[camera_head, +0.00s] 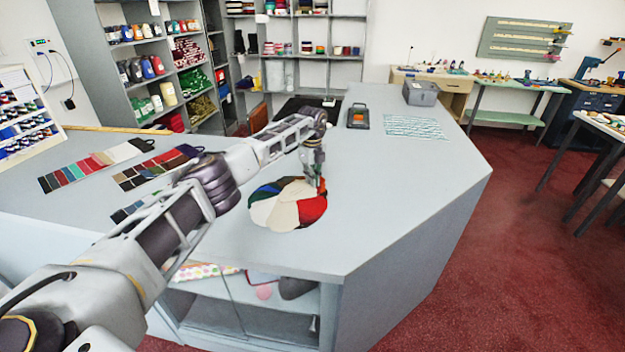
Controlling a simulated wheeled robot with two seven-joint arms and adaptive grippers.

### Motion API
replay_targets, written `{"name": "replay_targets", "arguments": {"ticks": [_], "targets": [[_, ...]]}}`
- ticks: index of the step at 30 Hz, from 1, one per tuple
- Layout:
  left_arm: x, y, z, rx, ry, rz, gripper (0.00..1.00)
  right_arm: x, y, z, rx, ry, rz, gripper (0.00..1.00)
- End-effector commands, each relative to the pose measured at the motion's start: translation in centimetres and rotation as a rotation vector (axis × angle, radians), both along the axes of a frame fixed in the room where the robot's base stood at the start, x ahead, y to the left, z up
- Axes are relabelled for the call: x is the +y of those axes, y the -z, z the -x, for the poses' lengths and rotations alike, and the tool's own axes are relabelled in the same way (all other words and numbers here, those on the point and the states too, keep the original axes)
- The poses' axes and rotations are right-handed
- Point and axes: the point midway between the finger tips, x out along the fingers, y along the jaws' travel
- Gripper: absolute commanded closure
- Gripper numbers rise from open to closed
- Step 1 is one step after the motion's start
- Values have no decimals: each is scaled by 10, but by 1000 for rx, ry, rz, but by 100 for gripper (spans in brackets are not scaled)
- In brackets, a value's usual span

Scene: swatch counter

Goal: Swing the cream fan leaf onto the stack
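A round fan of coloured swatch leaves (259,193) lies on the grey counter (400,200), with green, blue, black, orange, red and pale leaves showing. The cream leaf (284,215) appears among the pale leaves at the front middle, beside the red leaf (312,210). I cannot clearly tell a separate stack from the spread leaves. My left gripper (320,187) points down at the right side of the fan, close to the red leaf. Its fingers are too small to show whether they are parted or touch the leaf. My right gripper is not in view.
Swatch cards (95,165) lie on the counter at the left, partly behind my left arm. A black-and-orange item (358,116), a patterned sheet (415,127) and a grey box (420,93) lie toward the back. The counter right of the fan is clear.

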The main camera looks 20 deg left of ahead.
Motion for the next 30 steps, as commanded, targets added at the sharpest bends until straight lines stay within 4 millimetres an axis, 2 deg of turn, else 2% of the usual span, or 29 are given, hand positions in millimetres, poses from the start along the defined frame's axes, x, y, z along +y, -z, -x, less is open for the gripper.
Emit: {"name": "replay_targets", "arguments": {"ticks": [1, 5, 6, 20, 30], "targets": [[0, -1, 0, 0, 0, 0, 93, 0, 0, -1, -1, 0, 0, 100], [0, 0, 0, 0, 0, 0, 76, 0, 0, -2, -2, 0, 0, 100], [0, 0, 0, -1, 0, 0, 75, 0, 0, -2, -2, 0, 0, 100], [-1, -4, 0, -3, 2, 1, 75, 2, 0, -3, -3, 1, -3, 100], [0, -32, 0, -3, 1, 0, 75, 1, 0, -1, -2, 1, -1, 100]]}}
